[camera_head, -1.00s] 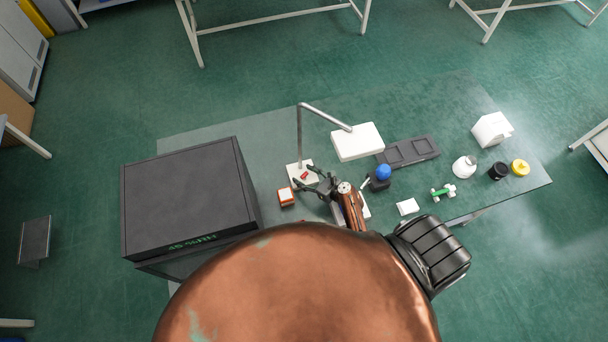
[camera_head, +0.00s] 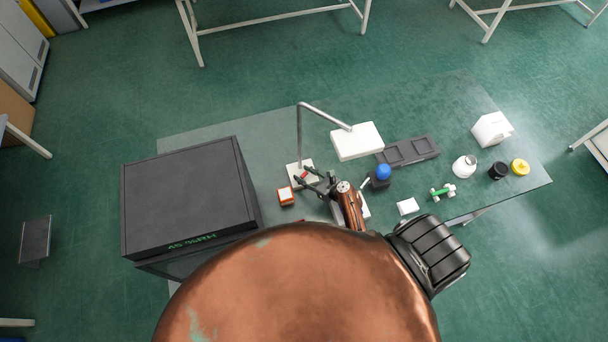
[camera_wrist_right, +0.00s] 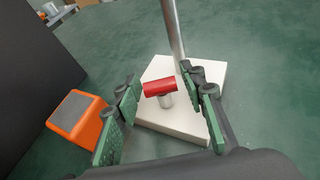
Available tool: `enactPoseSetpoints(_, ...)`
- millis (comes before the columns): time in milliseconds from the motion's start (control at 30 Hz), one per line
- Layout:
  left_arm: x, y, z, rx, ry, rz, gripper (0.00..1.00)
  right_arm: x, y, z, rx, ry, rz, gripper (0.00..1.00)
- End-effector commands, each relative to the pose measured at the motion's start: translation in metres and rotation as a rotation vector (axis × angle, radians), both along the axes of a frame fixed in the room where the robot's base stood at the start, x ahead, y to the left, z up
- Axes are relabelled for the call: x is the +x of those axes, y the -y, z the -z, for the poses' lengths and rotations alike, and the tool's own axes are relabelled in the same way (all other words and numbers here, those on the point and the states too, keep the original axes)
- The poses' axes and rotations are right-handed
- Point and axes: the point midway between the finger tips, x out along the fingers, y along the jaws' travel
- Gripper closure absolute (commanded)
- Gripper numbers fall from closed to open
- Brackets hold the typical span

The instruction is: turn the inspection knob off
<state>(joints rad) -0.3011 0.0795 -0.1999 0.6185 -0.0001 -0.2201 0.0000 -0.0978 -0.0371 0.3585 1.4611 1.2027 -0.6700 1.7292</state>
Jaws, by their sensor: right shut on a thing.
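The inspection knob is a red bar (camera_wrist_right: 160,88) on a short silver stem, standing on the white square base (camera_wrist_right: 158,127) of a lamp. It shows small and red in the head view (camera_head: 304,175). In the head view my right gripper (camera_head: 305,177) reaches over the lamp base from below. The lamp has a bent silver pole (camera_head: 300,135) and a white rectangular head (camera_head: 357,141). My left gripper is out of view.
An orange box (camera_wrist_right: 78,117) stands just left of the lamp base. A large dark cabinet (camera_head: 185,195) with a green readout fills the left of the table. A blue-topped item (camera_head: 383,172), a dark tray (camera_head: 409,151) and several small items lie to the right.

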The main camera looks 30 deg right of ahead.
Motion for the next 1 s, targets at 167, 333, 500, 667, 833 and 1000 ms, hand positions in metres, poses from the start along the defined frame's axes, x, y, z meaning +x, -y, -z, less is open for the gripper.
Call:
enactPoseSetpoints(167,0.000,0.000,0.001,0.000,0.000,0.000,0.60,0.000,0.001,0.000,-0.001,0.000,-0.012,0.87)
enactPoseSetpoints(333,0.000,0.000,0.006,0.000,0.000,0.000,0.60,0.001,0.002,0.001,-0.003,0.001,-0.070,0.87)
enactPoseSetpoints(500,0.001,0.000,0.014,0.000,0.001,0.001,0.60,0.001,0.003,0.002,-0.006,0.001,-0.179,0.87)
enactPoseSetpoints(667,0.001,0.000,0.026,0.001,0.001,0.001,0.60,0.002,0.003,0.002,-0.006,0.001,-0.320,0.87)
enactPoseSetpoints(833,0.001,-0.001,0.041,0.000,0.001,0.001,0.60,0.002,0.002,0.003,-0.004,0.001,-0.483,0.87)
enactPoseSetpoints(1000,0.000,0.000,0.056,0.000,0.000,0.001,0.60,0.003,0.002,0.003,-0.004,0.001,-0.642,0.87)
